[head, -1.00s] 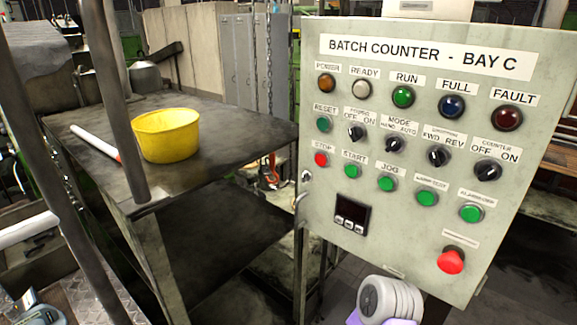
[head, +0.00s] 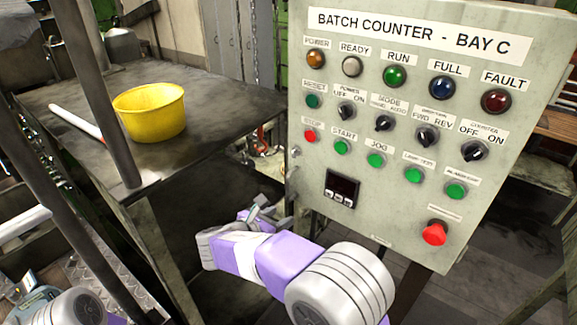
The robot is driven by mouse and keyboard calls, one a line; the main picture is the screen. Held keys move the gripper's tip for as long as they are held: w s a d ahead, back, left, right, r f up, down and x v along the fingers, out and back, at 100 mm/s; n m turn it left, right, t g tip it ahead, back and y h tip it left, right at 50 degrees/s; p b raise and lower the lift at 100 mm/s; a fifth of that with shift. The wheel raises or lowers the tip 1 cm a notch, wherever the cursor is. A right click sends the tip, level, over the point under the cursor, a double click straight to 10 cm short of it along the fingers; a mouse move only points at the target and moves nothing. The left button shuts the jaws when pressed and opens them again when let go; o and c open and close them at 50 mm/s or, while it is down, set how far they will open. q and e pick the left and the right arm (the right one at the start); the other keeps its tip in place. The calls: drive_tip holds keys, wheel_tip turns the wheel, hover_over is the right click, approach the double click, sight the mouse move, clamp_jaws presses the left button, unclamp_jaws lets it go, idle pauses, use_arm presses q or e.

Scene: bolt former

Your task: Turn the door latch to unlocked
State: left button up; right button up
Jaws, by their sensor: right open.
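The grey-green control cabinet (head: 385,215) marked BATCH COUNTER - BAY C stands at right in the head view. On the left edge of its front is a small metal fitting (head: 295,151), which looks like the door latch. It is too small to tell which way it is turned. A thin handle (head: 291,180) shows just below it. My right gripper (head: 268,208) is open and empty, below and left of that fitting and apart from it. Its purple and white wrist reaches in from the lower right. My left gripper is out of view; part of my left arm shows at bottom left.
The cabinet front carries several lamps, knobs and buttons, and a red mushroom button (head: 434,233). A dark metal table (head: 215,125) at left holds a yellow tub (head: 150,112) and a white rod (head: 76,122). A post (head: 100,90) stands before the table.

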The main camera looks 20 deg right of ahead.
sight(293, 152)
wheel_tip(293, 152, up, 17)
drive_tip(key=s+a+t+h, duration=0.2)
drive_tip(key=t+h, duration=0.1)
drive_tip(key=h, duration=0.1)
drive_tip(key=x, duration=0.7)
drive_tip(key=shift+w+d+f+p, duration=0.1)
drive_tip(key=shift+w+d+p, duration=0.1)
drive_tip(key=shift+w+p, duration=0.1)
clamp_jaws()
